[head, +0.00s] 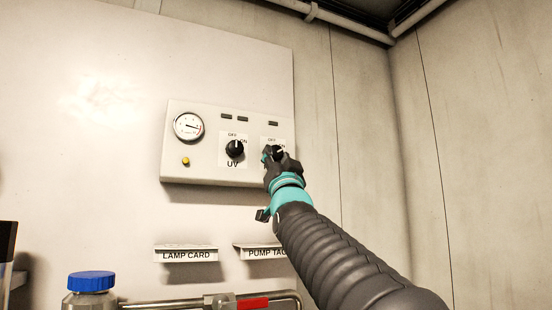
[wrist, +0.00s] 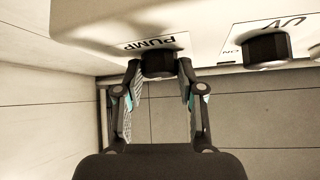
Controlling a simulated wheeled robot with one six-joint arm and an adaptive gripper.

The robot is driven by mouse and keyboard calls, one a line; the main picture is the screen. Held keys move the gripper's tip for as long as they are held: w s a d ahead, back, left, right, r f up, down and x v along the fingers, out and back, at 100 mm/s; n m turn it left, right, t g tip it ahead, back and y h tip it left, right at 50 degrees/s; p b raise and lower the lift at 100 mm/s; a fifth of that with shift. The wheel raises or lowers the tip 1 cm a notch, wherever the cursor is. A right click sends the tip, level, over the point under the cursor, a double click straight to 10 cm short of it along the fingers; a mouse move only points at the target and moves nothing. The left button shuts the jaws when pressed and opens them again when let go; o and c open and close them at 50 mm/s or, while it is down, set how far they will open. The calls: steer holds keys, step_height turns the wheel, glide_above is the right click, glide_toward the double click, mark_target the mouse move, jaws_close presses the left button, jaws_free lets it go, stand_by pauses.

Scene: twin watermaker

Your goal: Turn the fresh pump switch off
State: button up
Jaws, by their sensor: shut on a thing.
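The pump switch is a black round knob (wrist: 159,64) at the right of a white control panel (head: 205,165). In the wrist view its upside-down PUMP label (wrist: 150,43) shows beside it. My gripper (wrist: 159,68) has one finger on each side of this knob and is shut on it. In the head view my gripper (head: 274,157) reaches the panel's right end and covers much of the knob and its label. Part of the OFF and ON marking shows above it. I cannot tell for sure which way the pump knob points.
The similar UV knob (head: 234,149) is close by on the left, pointing toward ON. A gauge (head: 188,126) and a yellow button (head: 186,161) are further left. LAMP CARD (head: 186,254) and PUMP TAG (head: 264,252) holders, a red-handled pipe valve (head: 252,303) and a blue-capped bottle (head: 91,282) are below.

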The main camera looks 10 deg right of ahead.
steer(key=shift+d+n+y, duration=0.1)
steer(key=shift+n+y, duration=1.8)
steer(key=shift+n, duration=0.1)
steer(key=n+g+y, duration=0.1)
steer(key=n+y, duration=0.2)
steer(key=n+g+y, duration=0.1)
steer(key=n+y, duration=0.2)
steer(key=n, duration=0.1)
steer(key=d+n+g+y, duration=0.1)
steer(key=n+y, duration=0.3)
steer(key=shift+w+g, duration=0.15)
steer(key=shift+g, duration=0.15)
steer(key=n+g+y, duration=0.1)
steer(key=n, duration=0.1)
steer(key=n+g+y, duration=0.2)
steer(key=n, duration=0.1)
steer(key=shift+d+r, duration=0.1)
steer(key=shift+d+r+n+g+y, duration=0.1)
steer(key=shift+n+g+y, duration=0.3)
steer(key=shift+n+g, duration=0.65)
steer(key=shift+r+n+g+y, duration=0.1)
steer(key=shift+n+g+y, duration=0.3)
steer(key=shift+n+g, duration=0.65)
steer(key=shift+n, duration=0.4)
steer(key=o, duration=1.1)
steer(key=shift+f, duration=0.1)
